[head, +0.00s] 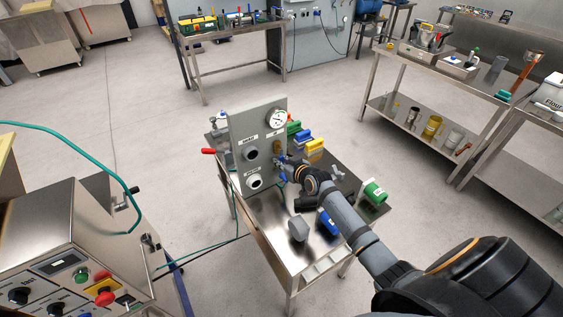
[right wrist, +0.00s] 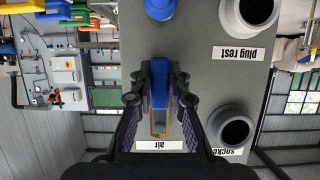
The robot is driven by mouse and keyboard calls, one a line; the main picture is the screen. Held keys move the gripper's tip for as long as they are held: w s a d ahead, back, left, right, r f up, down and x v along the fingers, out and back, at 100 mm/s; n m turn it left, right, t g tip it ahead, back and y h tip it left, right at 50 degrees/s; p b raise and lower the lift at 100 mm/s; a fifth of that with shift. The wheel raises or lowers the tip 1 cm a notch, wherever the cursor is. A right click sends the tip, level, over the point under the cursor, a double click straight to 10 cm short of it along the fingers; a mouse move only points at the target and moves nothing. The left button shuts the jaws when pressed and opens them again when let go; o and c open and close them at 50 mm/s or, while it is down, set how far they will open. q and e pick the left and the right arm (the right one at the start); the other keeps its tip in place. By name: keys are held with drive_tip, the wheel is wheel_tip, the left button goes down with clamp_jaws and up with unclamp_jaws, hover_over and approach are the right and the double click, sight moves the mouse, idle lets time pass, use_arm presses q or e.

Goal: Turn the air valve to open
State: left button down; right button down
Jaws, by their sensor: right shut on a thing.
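The grey upright panel (head: 240,140) stands on a metal table and carries a round gauge (head: 278,119) and dark round sockets. The air valve's blue handle (right wrist: 160,85) lies along the picture's vertical in the right wrist view, above the upside-down "air" label (right wrist: 159,145). My right gripper (right wrist: 160,90) has its two fingers on either side of this handle and is shut on it. In the head view my right gripper (head: 284,165) reaches the panel's right edge and hides much of the valve. My left gripper is not in view.
The metal table (head: 264,212) also bears a blue block (head: 328,222), a green roll-like part (head: 374,191) and several colored bins behind the panel. A machine with a red stop button (head: 104,292) stands at lower left. A teal hose (head: 95,148) arches over it. Open floor lies left of the table.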

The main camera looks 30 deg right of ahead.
drive_tip(key=shift+f, duration=0.1)
drive_tip(key=c, duration=1.3)
unclamp_jaws()
drive_tip(key=v, duration=1.2)
drive_tip(key=shift+a, duration=0.1)
